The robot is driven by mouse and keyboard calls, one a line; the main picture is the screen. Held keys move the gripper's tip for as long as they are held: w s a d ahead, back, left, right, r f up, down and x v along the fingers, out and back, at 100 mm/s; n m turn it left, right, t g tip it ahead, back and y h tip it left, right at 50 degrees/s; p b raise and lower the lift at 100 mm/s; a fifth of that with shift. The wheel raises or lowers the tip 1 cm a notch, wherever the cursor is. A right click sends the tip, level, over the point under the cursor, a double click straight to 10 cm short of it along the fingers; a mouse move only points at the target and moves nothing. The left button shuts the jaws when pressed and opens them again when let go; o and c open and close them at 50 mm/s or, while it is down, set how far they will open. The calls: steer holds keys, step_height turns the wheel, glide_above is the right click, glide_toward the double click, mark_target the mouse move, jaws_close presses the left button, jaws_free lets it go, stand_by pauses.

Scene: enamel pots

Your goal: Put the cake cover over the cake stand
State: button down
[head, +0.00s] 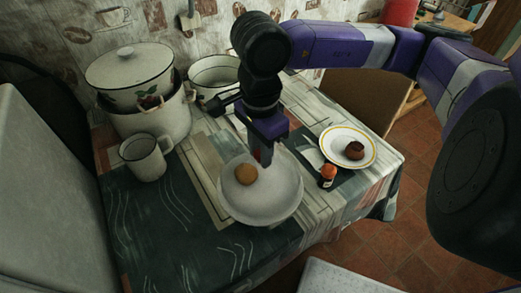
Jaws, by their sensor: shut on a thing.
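My gripper (265,161) points down over the middle of the table, shut on what looks like the top of the cake cover (279,184). The cover seems to be a pale, see-through dome, and its outline is hard to make out. Below it is a wide, pale round dish, which looks like the cake stand (262,217). A tan bun (246,174) shows in the dish, left of the fingertips. I cannot tell whether the cover touches the stand or hangs just above it.
A white mug (144,157), a lidded enamel pot (135,88) and an open pot (213,77) stand at the left and back. A yellow-rimmed plate (333,134) with a small brown cake (354,150) and an orange-topped jar (327,175) are at the right. The front left cloth is clear.

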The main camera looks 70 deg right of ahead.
steer(key=shift+f+b, duration=0.1)
steer(key=shift+b, duration=0.6)
steer(key=c, duration=0.6)
jaws_free()
steer(key=shift+r+p, duration=1.15)
steer(key=shift+r, duration=2.4)
